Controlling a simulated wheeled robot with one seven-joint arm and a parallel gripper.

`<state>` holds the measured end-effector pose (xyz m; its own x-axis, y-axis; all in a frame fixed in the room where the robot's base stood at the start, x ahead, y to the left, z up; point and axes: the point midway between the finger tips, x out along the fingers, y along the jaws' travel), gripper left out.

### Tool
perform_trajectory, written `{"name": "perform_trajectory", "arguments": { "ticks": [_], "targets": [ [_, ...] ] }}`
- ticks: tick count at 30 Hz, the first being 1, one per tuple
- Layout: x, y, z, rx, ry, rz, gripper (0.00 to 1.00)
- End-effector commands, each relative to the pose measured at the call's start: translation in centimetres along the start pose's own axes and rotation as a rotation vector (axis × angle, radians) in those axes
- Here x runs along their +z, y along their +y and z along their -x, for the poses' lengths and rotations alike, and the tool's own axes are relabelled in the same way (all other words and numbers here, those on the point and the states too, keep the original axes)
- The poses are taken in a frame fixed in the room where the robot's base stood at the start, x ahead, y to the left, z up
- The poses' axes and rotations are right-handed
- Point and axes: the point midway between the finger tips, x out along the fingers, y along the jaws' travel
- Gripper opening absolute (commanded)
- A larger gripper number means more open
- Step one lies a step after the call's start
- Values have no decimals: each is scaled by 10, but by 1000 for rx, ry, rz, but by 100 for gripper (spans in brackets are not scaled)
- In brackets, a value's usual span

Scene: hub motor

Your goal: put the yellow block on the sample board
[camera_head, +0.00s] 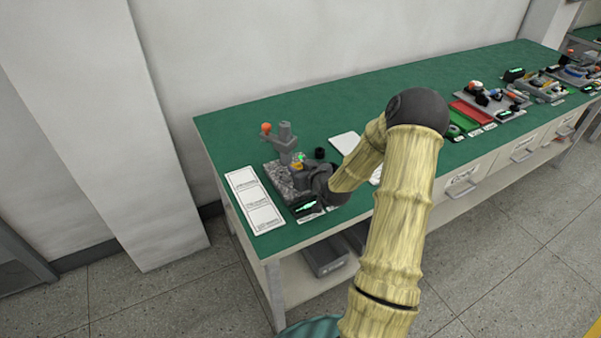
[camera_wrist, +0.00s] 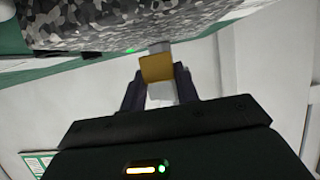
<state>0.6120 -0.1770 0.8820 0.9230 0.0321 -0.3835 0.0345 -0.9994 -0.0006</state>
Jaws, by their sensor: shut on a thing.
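The yellow block (camera_wrist: 157,68) is between the fingertips of my gripper (camera_wrist: 158,82) in the wrist view, and the jaws are shut on it. In the head view my gripper (camera_head: 305,172) is over the speckled stone base of a grey stand; the block cannot be made out there. The likely sample board is the white panel with several marked fields (camera_head: 254,200), flat at the left end of the green bench, left of my gripper. I see nothing standing on it.
The grey stand (camera_head: 285,140) with an orange knob rises beside my gripper; its speckled base (camera_wrist: 110,25) fills the top of the wrist view. A small dark display (camera_head: 306,207) sits at the front edge. A white sheet (camera_head: 345,142) lies behind my arm. Parts trays (camera_head: 490,103) stand far right.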

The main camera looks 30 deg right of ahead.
Motion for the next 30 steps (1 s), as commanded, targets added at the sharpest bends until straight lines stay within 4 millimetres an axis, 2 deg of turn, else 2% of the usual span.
{"name": "perform_trajectory", "arguments": {
  "ticks": [4, 17, 18, 20, 30],
  "targets": [
    [14, 0, -6, 1, 1, -1, 0],
    [19, 0, -8, 1, 3, 1, 0],
    [18, 0, -8, 1, 1, 1, 39],
    [18, 0, -8, 1, 1, 0, 50],
    [18, 0, -7, 1, 1, 0, 52]
  ]
}}
